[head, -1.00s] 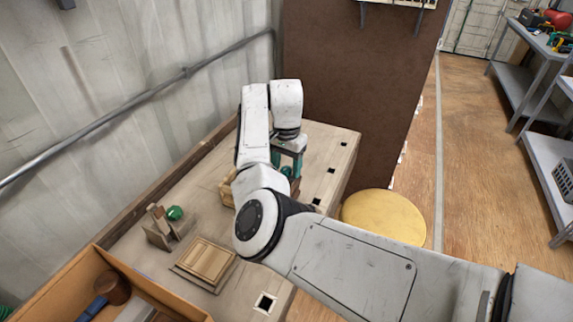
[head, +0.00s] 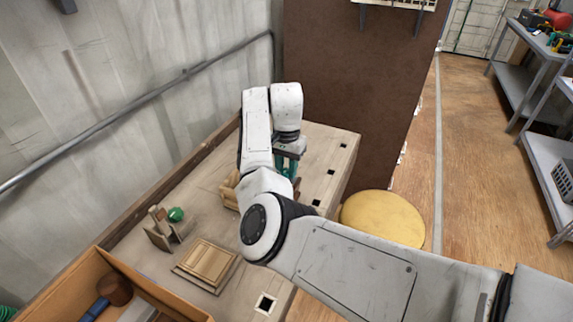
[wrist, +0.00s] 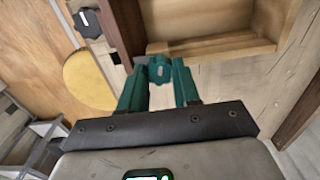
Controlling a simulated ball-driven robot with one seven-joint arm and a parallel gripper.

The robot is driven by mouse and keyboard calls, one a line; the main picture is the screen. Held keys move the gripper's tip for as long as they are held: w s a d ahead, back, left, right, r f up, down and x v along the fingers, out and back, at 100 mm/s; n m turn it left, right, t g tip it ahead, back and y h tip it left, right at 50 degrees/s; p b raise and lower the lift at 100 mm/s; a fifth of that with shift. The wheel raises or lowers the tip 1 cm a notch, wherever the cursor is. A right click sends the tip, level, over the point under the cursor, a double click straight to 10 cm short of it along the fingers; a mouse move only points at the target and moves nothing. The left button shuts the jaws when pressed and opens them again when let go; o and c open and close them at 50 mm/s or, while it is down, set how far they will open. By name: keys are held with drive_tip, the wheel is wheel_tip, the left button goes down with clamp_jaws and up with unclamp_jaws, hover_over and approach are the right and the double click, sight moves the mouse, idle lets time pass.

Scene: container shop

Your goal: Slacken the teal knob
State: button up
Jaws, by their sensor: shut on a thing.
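The teal knob (wrist: 159,70) is between my fingertips in the wrist view, at the front of a pale wooden box (wrist: 212,47). My gripper (wrist: 158,76) has dark green fingers and is shut on the knob. In the head view, my gripper (head: 287,168) is over the far part of the bench, and my arm hides the knob. Part of the wooden box (head: 229,192) shows left of my arm there.
On the wooden bench (head: 318,160) stand a small wooden stand with a green ball (head: 176,214) and a square wooden panel (head: 206,262). A tray with a mallet (head: 114,290) is at lower left. A yellow round stool (head: 383,217) stands beside the bench.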

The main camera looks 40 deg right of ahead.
drive_tip(key=n+p, duration=0.3)
drive_tip(key=shift+r, duration=0.25)
drive_tip(key=n+p, duration=0.3)
drive_tip(key=shift+n, duration=0.4)
drive_tip(key=n+p, duration=0.2)
drive_tip(key=n, duration=0.1)
drive_tip(key=shift+f+n+p, duration=0.1)
drive_tip(key=shift+n+p, duration=0.2)
drive_tip(key=shift+p, duration=0.05)
drive_tip(key=shift+w+f+n+p, duration=0.1)
drive_tip(key=shift+n+p, duration=0.55)
drive_tip(key=shift+n, duration=0.95)
drive_tip(key=shift+a, duration=0.1)
drive_tip(key=o, duration=1.1)
drive_tip(key=shift+c, duration=0.2)
